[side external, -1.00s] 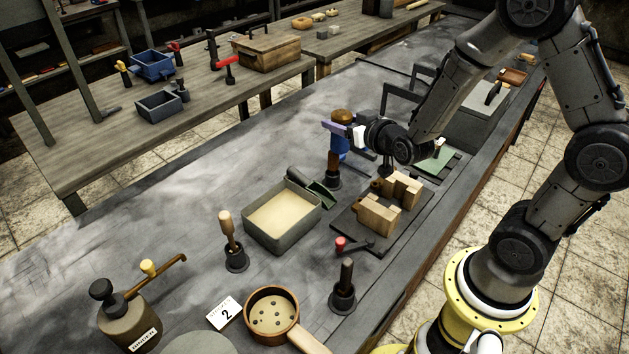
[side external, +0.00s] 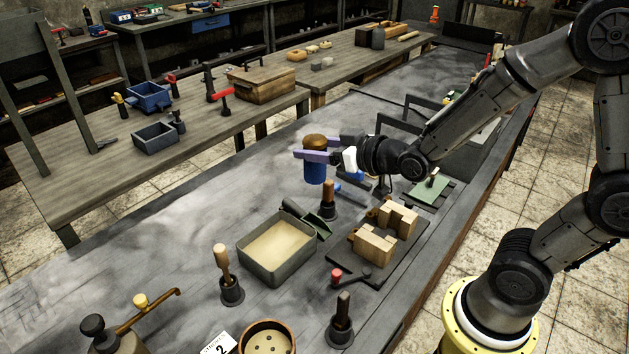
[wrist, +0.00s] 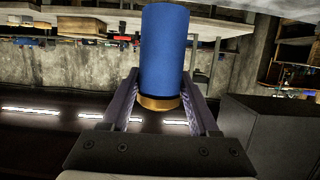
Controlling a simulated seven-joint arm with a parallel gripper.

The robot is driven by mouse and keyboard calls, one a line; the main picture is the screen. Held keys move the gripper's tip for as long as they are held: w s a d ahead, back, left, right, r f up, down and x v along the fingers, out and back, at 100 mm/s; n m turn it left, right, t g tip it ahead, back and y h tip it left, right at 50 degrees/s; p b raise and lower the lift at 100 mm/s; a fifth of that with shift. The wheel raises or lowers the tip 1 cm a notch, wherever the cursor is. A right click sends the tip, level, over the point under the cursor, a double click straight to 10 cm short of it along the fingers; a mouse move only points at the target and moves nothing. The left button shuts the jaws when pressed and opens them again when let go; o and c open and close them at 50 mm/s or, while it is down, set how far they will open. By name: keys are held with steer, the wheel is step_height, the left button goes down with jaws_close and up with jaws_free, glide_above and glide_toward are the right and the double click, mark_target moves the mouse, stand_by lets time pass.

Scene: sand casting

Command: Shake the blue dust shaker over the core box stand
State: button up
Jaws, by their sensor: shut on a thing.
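The blue dust shaker (side external: 314,174), with a brown-gold top, is upright in the side view. My gripper (side external: 316,152) is shut around its upper part, with purple fingers on both sides, and holds it clear of the bench. In the wrist view the shaker's blue body (wrist: 163,48) stands between my fingers (wrist: 160,88), its gold end toward the palm. What looks like the core box stand is a dark board (side external: 343,268) carrying pale wooden core box blocks (side external: 374,247). It lies below and right of the shaker in the side view, and the shaker is not over it.
A sand-filled tray (side external: 270,274) with a green scoop (side external: 319,228) beside it sits left of the board. A red-knobbed tool (side external: 337,274) lies at the board's front.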

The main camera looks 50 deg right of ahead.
step_height(320, 180, up, 24)
steer(key=s+a+f+m+h, duration=0.1)
steer(key=s+f+h, duration=0.1)
steer(key=s+f, duration=0.4)
steer(key=s+d+r+m+g+h, duration=0.45)
steer(key=s+d+m+h, duration=0.35)
steer(key=d, duration=0.2)
step_height(320, 180, down, 34)
steer(key=s+a+g+y, duration=0.1)
steer(key=g+y, duration=1.8)
steer(key=y, duration=0.1)
steer(key=shift+m+y, duration=0.3)
